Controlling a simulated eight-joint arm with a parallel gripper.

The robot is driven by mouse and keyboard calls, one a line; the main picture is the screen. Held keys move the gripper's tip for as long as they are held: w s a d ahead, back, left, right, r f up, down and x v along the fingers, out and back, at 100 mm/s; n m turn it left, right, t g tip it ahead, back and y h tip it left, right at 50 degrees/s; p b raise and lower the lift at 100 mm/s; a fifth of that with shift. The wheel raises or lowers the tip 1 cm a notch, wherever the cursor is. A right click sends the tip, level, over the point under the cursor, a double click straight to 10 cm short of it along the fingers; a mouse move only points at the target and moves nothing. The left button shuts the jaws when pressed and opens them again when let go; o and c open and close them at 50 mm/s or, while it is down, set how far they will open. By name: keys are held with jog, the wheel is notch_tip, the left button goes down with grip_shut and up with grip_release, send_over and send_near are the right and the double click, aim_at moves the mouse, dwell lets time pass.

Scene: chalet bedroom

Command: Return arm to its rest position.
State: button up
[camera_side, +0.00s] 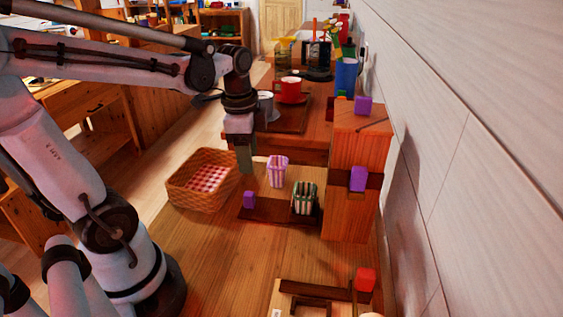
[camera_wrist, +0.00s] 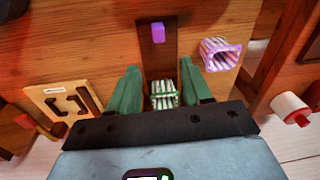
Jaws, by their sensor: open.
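My gripper (camera_side: 245,160) hangs fingers-down over the wooden table, near the basket's right side, with no object held. In the wrist view its two green fingers (camera_wrist: 159,68) are spread apart. A green-and-white striped cup (camera_side: 304,198) stands on a dark flat strip (camera_side: 262,214), to the right of and apart from my gripper. In the wrist view the striped cup (camera_wrist: 164,101) appears between the fingers but beyond them. A pink-and-white striped cup (camera_side: 277,171) stands behind the strip. My arm is stretched out over the table.
A woven basket (camera_side: 187,190) with a checked cloth stands left of my gripper. A tall wooden box (camera_side: 347,212) with purple blocks (camera_side: 358,179) stands right, near the wall. Purple block (camera_side: 250,199) sits at the strip's end. A red mug (camera_side: 290,88) is behind. The near table is mostly clear.

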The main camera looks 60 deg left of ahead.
jog(key=d+n+t, duration=0.6)
jog(key=d+n, duration=0.1)
jog(key=d, duration=0.2)
jog(key=shift+w+r+n, duration=0.15)
jog(key=shift+w+n, duration=0.25)
